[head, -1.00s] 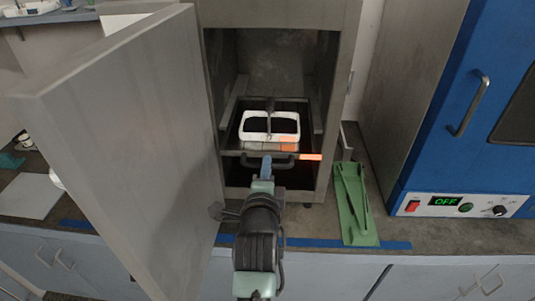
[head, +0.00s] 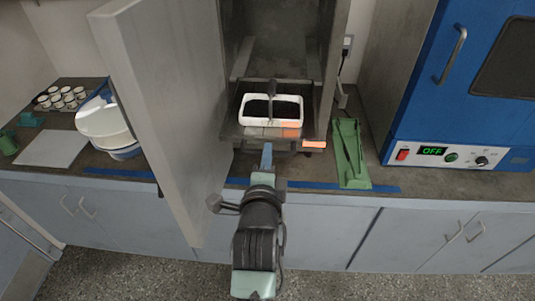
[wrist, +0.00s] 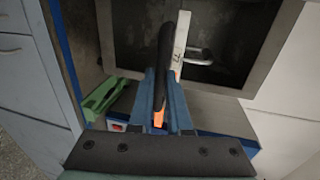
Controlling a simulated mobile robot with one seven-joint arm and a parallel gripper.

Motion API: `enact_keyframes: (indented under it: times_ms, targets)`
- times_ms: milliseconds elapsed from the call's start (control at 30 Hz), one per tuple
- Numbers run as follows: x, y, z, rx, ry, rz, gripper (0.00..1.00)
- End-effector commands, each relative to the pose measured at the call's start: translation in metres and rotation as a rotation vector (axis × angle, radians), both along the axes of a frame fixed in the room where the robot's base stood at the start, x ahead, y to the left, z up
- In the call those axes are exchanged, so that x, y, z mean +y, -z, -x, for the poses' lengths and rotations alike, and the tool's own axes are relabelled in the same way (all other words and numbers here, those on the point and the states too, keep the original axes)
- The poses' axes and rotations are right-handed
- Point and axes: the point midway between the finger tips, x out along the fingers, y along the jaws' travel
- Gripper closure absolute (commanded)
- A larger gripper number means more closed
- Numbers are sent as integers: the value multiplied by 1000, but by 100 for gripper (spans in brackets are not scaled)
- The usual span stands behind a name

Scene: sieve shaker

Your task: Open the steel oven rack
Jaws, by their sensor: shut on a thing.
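The steel oven rack (head: 228,129) is a dark shelf slid partly forward out of the grey oven. It carries a white-rimmed container (head: 246,109) with dark contents. The rack's front handle (head: 285,147) is a dark bar; an orange tag (head: 314,144) shows at its right end. My gripper (head: 267,152) is at this handle, low and centred in the head view. In the wrist view my blue fingers (wrist: 165,80) are shut on a dark bar (wrist: 164,50), which looks like the handle. The exact contact is partly hidden by the fingers.
The grey oven door (head: 165,90) stands open left of my arm. A green tray-like piece (head: 348,155) lies on the bench to the right. A blue oven (head: 400,110) reading OFF stands further right. A white round vessel (head: 103,122) is left of the door. The floor in front is clear.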

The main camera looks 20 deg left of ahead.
Motion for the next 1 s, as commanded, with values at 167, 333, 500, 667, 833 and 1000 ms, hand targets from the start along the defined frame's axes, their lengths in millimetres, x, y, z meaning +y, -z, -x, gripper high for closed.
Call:
enact_keyframes:
  times_ms: [167, 333, 500, 667, 833, 1000]
  targets:
    - [0, 0, 0, -1, 0, 0, 100]
    - [0, 0, 0, -1, 0, 0, 75]
    - [0, 0, 0, -1, 0, 0, 55]
    - [0, 0, 0, -1, 0, 0, 55]
    - [-1, 0, 4, 0, 0, 0, 55]
    - [-4, -3, 22, -1, 0, 0, 55]
